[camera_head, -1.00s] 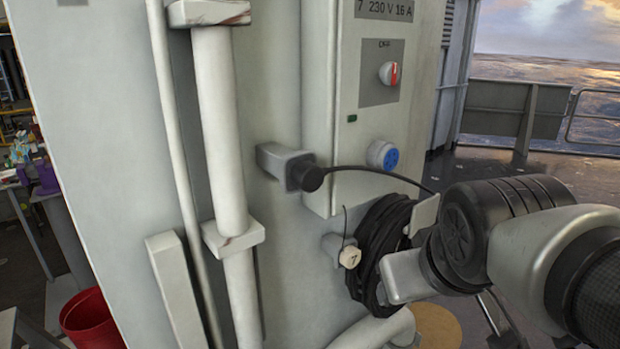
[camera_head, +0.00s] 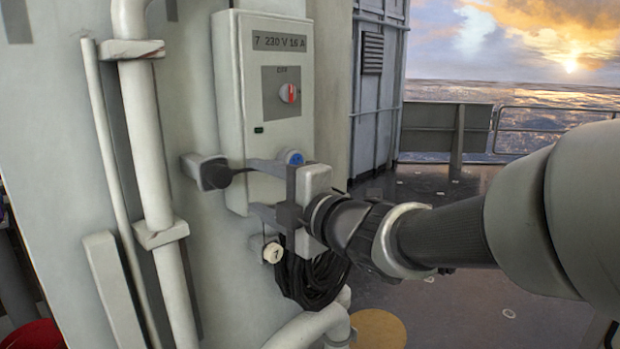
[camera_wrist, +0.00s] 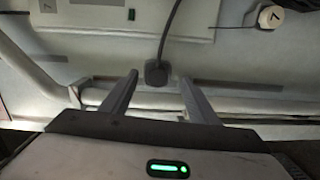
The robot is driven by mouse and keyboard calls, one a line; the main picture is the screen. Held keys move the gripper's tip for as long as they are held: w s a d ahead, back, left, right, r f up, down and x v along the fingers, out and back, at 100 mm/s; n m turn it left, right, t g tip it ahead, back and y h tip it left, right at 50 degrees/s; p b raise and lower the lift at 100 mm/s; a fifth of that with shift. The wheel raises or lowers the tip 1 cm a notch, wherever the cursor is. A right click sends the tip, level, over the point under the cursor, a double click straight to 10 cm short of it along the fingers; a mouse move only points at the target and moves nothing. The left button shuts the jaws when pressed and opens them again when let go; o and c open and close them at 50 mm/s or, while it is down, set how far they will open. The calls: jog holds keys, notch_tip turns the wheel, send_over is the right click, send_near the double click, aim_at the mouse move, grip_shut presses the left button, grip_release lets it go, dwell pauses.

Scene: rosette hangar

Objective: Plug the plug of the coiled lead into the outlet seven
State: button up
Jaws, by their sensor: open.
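The black plug (camera_head: 216,174) sits at a grey wall bracket (camera_head: 193,163), left of the cabinet. Its lead runs right behind my gripper; the black coil (camera_head: 312,280) hangs on the wall below. Outlet seven, a blue round socket (camera_head: 292,157), is on the cabinet's lower front, partly hidden by my gripper. My gripper (camera_head: 250,187) is open and empty, its fingers pointing left toward the plug and lead. In the wrist view the plug (camera_wrist: 155,74) shows between the open fingertips (camera_wrist: 160,78), its lead running up. I cannot tell whether the fingers reach around it.
The cabinet (camera_head: 229,110) carries a "7 230 V 16 A" label (camera_head: 280,41) and a red-and-white switch (camera_head: 288,93) marked OFF. White pipes (camera_head: 147,150) run down the wall at left. Open deck (camera_head: 460,310) lies at right.

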aim_at(224, 178)
jog(key=shift+s+a+n+g+y, duration=0.4)
jog(key=shift+s+a+n+y, duration=0.15)
jog(key=shift+s+n+y, duration=0.2)
jog(key=shift+w, duration=0.15)
jog(key=shift+b+x, duration=0.65)
jog(key=shift+x, duration=3.8)
jog(key=shift+b, duration=0.6)
grip_shut()
jog(key=shift+b+v, duration=0.4)
jog(key=shift+v, duration=2.6)
